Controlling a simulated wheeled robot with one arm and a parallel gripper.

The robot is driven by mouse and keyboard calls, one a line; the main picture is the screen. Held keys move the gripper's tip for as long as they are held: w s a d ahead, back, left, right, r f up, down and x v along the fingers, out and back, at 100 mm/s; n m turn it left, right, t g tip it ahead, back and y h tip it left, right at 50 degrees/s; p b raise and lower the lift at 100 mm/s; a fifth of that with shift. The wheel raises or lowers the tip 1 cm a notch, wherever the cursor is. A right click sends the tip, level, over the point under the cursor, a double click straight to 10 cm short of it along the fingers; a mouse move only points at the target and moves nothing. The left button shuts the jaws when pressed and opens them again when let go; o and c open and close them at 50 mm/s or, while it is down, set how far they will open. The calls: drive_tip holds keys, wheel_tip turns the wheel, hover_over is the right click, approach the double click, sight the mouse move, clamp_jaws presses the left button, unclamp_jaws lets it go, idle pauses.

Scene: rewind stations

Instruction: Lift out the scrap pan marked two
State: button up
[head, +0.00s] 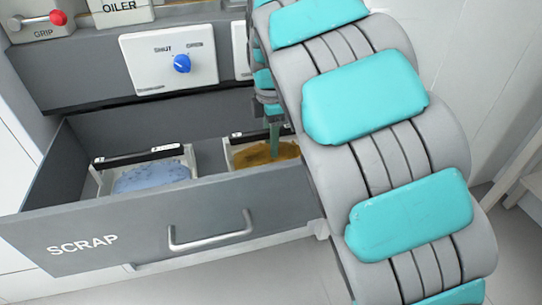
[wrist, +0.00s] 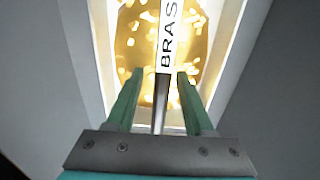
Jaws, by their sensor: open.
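The scrap drawer (head: 130,222) is pulled open and holds two white pans. The left pan (head: 103,183) has bluish scrap and a dark bar with a pale label along its back. The right pan (head: 228,157) has golden scrap and a similar bar, partly hidden by my arm. My gripper (head: 273,140) points down over the right pan. In the wrist view, my gripper (wrist: 160,75) is open, its green fingers on either side of the bar (wrist: 161,100), whose label (wrist: 169,40) reads "BRAS", cut off at the top. I see no number on either pan.
Above the drawer is a panel with a blue knob (head: 182,64) marked SHUT and another word. An OILER box (head: 121,12) and a GRIP unit with a red-tipped lever (head: 57,17) are higher up. The drawer's handle (head: 211,236) is on its front.

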clamp_jaws()
idle(1.4)
